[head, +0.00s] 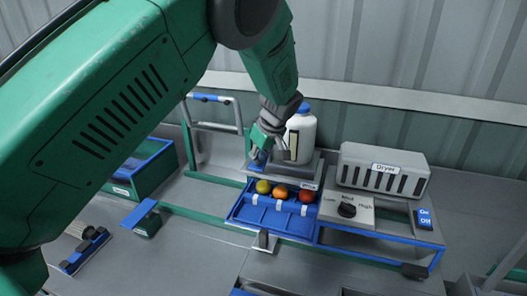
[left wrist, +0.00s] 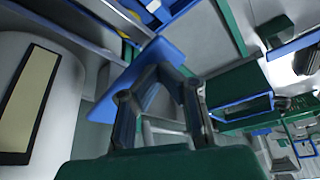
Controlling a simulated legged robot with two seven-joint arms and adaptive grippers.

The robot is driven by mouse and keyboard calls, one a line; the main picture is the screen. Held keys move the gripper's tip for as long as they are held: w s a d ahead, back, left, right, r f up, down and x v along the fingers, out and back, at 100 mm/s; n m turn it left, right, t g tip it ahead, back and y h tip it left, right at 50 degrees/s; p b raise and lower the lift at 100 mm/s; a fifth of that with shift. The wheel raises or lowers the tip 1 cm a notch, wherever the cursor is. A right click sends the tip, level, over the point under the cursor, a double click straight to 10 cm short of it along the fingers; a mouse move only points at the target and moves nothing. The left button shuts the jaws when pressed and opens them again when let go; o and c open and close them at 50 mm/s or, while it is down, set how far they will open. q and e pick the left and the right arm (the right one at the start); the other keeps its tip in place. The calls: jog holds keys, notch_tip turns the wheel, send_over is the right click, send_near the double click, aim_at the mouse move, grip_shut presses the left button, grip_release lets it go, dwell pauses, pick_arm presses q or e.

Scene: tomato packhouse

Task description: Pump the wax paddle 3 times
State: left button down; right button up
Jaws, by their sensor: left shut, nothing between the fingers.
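A white bottle with a blue cap (head: 301,132) stands at the back of the bench unit. Its pale label (left wrist: 28,100) fills the left of the left wrist view. A flat blue plate, which looks like the wax paddle (head: 259,160), sits just left of the bottle, partly hidden by my gripper. The plate (left wrist: 140,78) shows right by my fingertips in the left wrist view. My left gripper (head: 272,147) is shut and empty, close above or against the plate; I cannot tell if they touch. My right gripper is not in view.
A blue tray (head: 268,222) holds three fruits in front of the bottle. A grey dryer box (head: 383,171), a black knob (head: 347,210) and a blue On/Off switch (head: 424,218) stand right. A green crate (head: 150,172) and a blue-topped green block (head: 147,224) lie left.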

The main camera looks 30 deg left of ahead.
pick_arm(q)
jog(key=shift+f, duration=0.5)
jog(key=shift+r, duration=0.1)
jog(key=shift+r+p, duration=1.85)
jog(key=shift+r, duration=0.75)
jog(key=shift+f, duration=0.2)
